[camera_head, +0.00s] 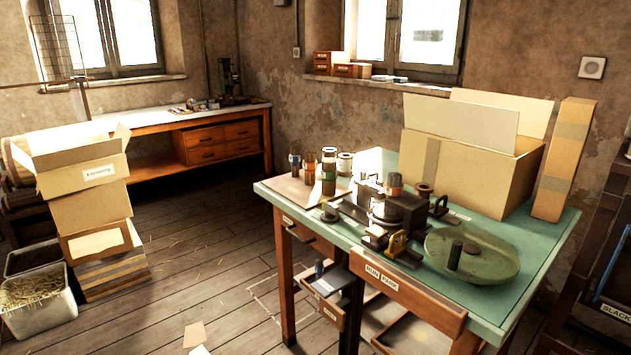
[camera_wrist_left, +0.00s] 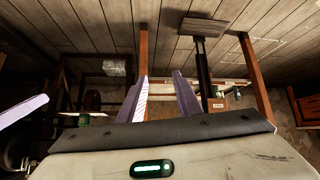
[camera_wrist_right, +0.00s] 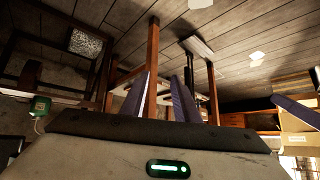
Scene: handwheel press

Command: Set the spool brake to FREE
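No part in view is legibly marked as the spool brake or FREE, so I cannot tell which it is. A black press-like device (camera_head: 400,212) stands on the green-topped table (camera_head: 300,196) in the head view. A small yellow-handled part (camera_head: 397,242) sits at its front. A dark rack at the right edge carries a label reading SLACK (camera_head: 616,312). My left gripper (camera_wrist_left: 160,80) is open and empty in the left wrist view. My right gripper (camera_wrist_right: 162,80) is open and empty in the right wrist view. Neither gripper shows in the head view.
A round green disc (camera_head: 472,256) with a dark knob lies at the table's front right. An open cardboard box (camera_head: 470,165) and a tall carton (camera_head: 562,160) stand at the back. Stacked boxes (camera_head: 88,205) stand left. The floor between is mostly clear.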

